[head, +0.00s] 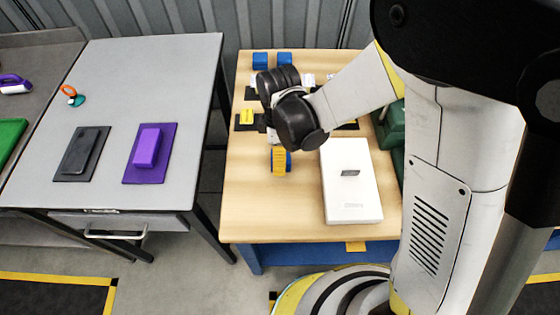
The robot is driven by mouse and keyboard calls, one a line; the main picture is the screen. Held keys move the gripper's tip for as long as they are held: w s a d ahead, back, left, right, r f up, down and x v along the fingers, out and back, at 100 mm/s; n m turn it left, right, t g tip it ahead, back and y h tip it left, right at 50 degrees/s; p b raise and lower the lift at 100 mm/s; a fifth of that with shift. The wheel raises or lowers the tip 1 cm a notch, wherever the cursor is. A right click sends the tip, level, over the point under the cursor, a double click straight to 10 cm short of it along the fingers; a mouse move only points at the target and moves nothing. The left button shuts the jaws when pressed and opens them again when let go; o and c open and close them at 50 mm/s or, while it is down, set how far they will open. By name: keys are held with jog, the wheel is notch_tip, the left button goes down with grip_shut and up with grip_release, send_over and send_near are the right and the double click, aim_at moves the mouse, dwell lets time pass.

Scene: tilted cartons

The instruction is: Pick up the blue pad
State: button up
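Two small blue blocks stand at the back of the wooden table, a left one (260,60) and a right one (284,58). Another bit of blue (289,159) shows beside a yellow ribbed piece (279,161) near the table's middle. I cannot tell which of these blue things is the pad. My arm reaches over the table from the right, and its dark wrist is above and behind the yellow piece. My gripper's fingers are mostly hidden by the wrist, so I cannot tell whether they are open or hold anything.
A white box (350,201) lies on the wooden table (245,215), right of the yellow piece. Dark mats with small items, one yellow (246,117), lie behind. Green containers (392,125) stand at the right edge. A grey table (150,75) at left holds black and purple blocks.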

notch_tip(320, 180, down, 2)
jog(key=shift+f, duration=0.1)
jog(key=c, duration=0.9)
jog(key=shift+o, duration=0.2)
